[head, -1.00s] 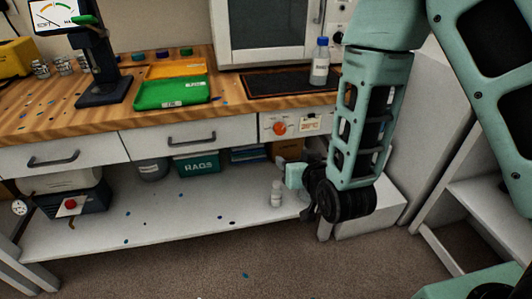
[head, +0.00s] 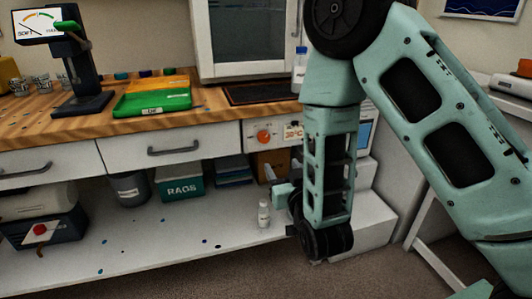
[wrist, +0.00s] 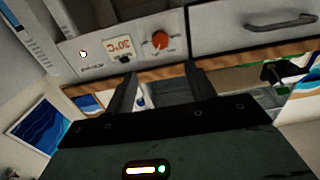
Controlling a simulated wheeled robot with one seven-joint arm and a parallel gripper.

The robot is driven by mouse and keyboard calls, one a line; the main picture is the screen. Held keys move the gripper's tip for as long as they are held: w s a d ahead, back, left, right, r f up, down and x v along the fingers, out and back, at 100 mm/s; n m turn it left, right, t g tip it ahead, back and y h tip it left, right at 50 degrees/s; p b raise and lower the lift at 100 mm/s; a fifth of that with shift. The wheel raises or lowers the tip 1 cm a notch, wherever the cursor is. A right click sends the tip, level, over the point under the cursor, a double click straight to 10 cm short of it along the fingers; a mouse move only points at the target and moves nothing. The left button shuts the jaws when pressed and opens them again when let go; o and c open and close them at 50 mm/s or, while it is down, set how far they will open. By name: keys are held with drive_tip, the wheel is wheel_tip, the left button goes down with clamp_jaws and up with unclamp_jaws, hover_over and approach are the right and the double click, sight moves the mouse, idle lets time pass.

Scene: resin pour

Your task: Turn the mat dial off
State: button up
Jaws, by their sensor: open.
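The orange-red mat dial (head: 264,137) sits on a pale control panel (head: 250,131) under the bench's front edge, right of the drawers. Beside it is a 20°C label (head: 293,132), partly hidden by my arm. In the wrist view the dial (wrist: 160,40) shows ahead of the fingers, with the label (wrist: 121,46) to its left, upside down. My gripper (head: 282,181) is open and empty, below and a little right of the dial, apart from it. In the wrist view its two fingers (wrist: 163,88) stand spread below the dial. The dark mat (head: 262,93) lies on the bench above, partly hidden.
A small white bottle (head: 264,214) stands on the lower shelf (head: 175,240), close to my gripper. A green RAGS bin (head: 182,189) and a grey bucket (head: 130,189) are under the bench. A drawer handle (head: 173,150) juts out left of the panel. A clear bottle (head: 299,70) stands behind my arm.

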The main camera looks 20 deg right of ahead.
sight(265, 140)
drive_tip(key=w+b, duration=0.8)
drive_tip(key=w, duration=0.6)
drive_tip(key=shift+w+b, duration=0.2)
drive_tip(key=shift+b, duration=0.15)
drive_tip(key=c, duration=1)
